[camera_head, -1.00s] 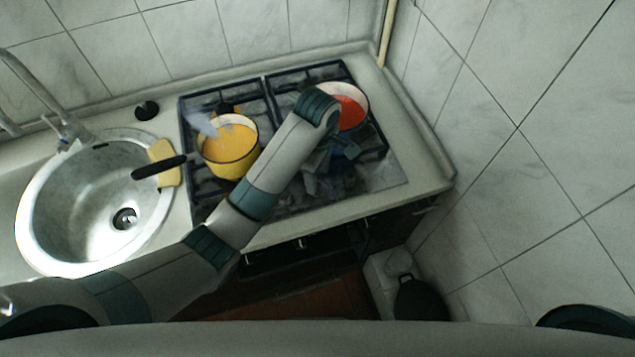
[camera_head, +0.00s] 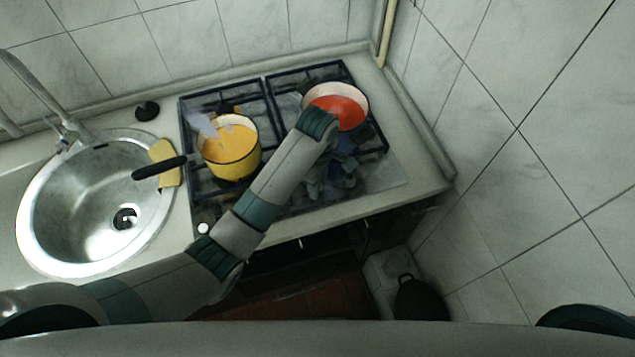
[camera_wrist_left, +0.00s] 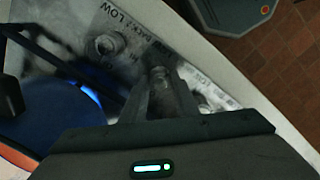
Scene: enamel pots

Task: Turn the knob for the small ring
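My left gripper (camera_head: 338,188) is low over the hob's front right part, in front of the white pot, partly hidden by my arm. In the left wrist view, the left gripper's fingers (camera_wrist_left: 160,90) are apart, with a dark grey knob (camera_wrist_left: 159,76) at or between their tips; contact is unclear. Another round knob (camera_wrist_left: 104,45) sits beside printed words including "LOW". My right gripper is not in view.
A steel sink (camera_head: 70,215) with a yellow sponge (camera_head: 166,163) lies left of the hob. A white round thing (camera_head: 203,228) sits at the hob's front left. A tiled wall is at right.

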